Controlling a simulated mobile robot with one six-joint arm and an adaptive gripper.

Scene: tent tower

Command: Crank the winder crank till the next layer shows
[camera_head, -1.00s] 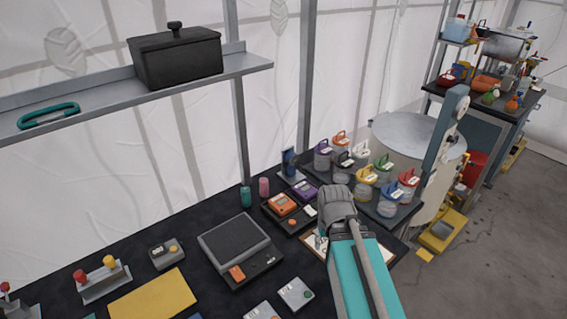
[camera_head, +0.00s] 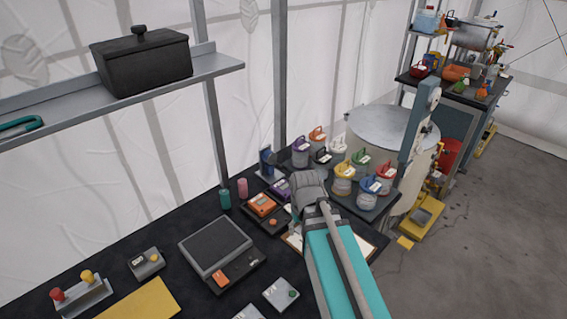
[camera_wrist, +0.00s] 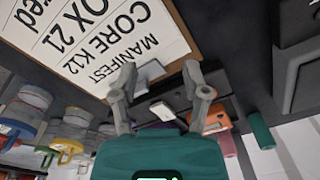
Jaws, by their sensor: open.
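A large round drum with a pale flat top (camera_head: 385,128) stands past the right end of the black bench. A tall blue-grey post (camera_head: 418,125) with a rounded head rises beside it. I cannot pick out a crank handle for certain in either view. My gripper, at the end of my teal arm, is over the bench, well left of the drum and apart from it. In the wrist view its two grey fingers (camera_wrist: 163,82) are spread and hold nothing.
Several colored-lid jars stand on a dark tray (camera_head: 366,205) between my gripper and the drum. A clipboard with a manifest sheet (camera_wrist: 105,38) lies near my gripper. A shelf with a black pot (camera_head: 142,62) hangs at left. The floor at right (camera_head: 480,240) is open.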

